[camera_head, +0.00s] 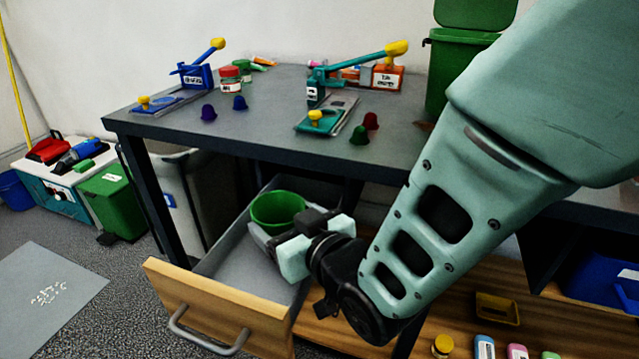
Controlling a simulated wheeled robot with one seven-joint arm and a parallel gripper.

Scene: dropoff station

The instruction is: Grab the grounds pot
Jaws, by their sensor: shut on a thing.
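The green round pot (277,208), which looks like the grounds pot, is in the open drawer (235,268) under the table, toward its back right. My gripper (284,236) is at the near side of the pot and shut on it. The fingertips are partly hidden behind the gripper body, so the exact grip on the rim or wall is not clear. The pot looks upright and its open top faces up. I cannot tell whether it touches the drawer floor.
The drawer's wooden front (215,310) with a metal handle sticks out toward me. The grey table (270,135) above holds lever presses, a jar and several coloured capsules. A green bin (462,70) stands at the back right. A yellow tray and bottles are on the lower shelf.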

